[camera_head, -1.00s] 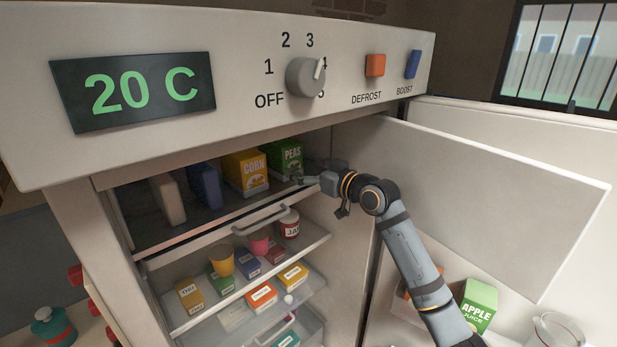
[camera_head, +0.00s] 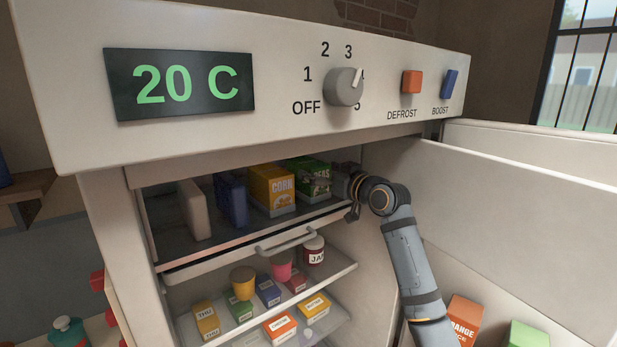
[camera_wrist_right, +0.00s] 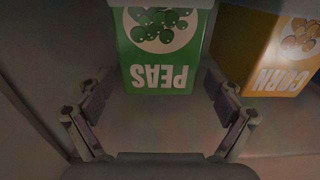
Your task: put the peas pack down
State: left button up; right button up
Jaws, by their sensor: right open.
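The green peas pack (camera_head: 306,178) stands on the top freezer shelf, right of the yellow corn pack (camera_head: 271,190). In the right wrist view the peas pack (camera_wrist_right: 160,60) shows upside down, with the corn pack (camera_wrist_right: 280,60) beside it. My right gripper (camera_head: 338,184) is at the compartment's opening, by the right front of the peas pack. In the right wrist view its two fingers (camera_wrist_right: 160,98) are spread wide, with an empty gap between them and the pack just ahead. The peas pack's underside is hidden. My left gripper is out of view.
A blue pack (camera_head: 231,200) and a pale pack (camera_head: 195,210) stand left of the corn. A drawer handle (camera_head: 285,241) and the jam jar (camera_head: 314,251) are below. The open door (camera_head: 530,200) flanks my right arm.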

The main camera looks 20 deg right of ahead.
jog(key=shift+w+a, duration=0.15)
jog(key=shift+w, duration=0.1)
jog(key=p+x, duration=0.1)
jog(key=x, duration=0.2)
jog(key=p+x, duration=0.1)
jog(key=shift+w+f+p, duration=0.3)
jog(key=shift+w, duration=0.1)
jog(key=shift+w+a+f, duration=0.1)
jog(key=shift+w, duration=0.05)
jog(key=shift+c, duration=1.3)
jog(key=c, duration=1.5)
